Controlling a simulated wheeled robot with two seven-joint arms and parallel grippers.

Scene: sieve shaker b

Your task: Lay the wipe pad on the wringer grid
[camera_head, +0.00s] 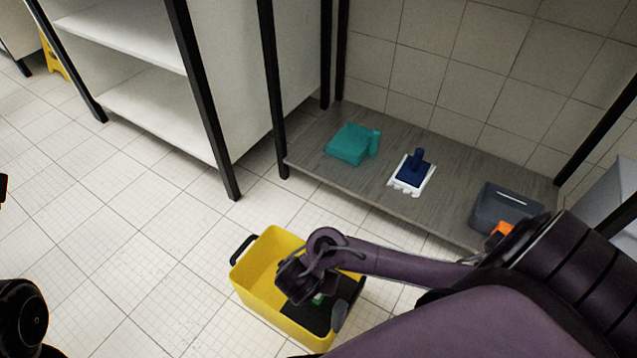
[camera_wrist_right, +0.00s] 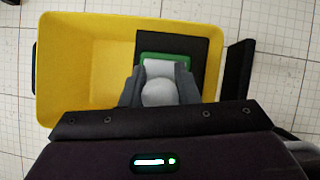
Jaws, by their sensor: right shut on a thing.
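The wipe pad (camera_wrist_right: 160,62) is green with a pale strip on top and a rounded pale knob (camera_wrist_right: 158,93). My right gripper (camera_wrist_right: 158,95) is shut on the knob, one grey finger on each side. The black wringer grid (camera_wrist_right: 205,48) covers the right part of a yellow bucket (camera_wrist_right: 85,60). The pad shows against the grid in the wrist view; I cannot tell if they touch. In the head view my right arm hides most of the pad, and a bit of green shows above the grid (camera_head: 350,290).
A grey shelf (camera_head: 310,155) behind the bucket holds a teal container (camera_head: 350,145), a white pad with a blue handle (camera_head: 412,175) and a grey bin (camera_head: 505,210). A white shelf unit (camera_head: 140,90) stands at left. Tiled floor left of the bucket is clear.

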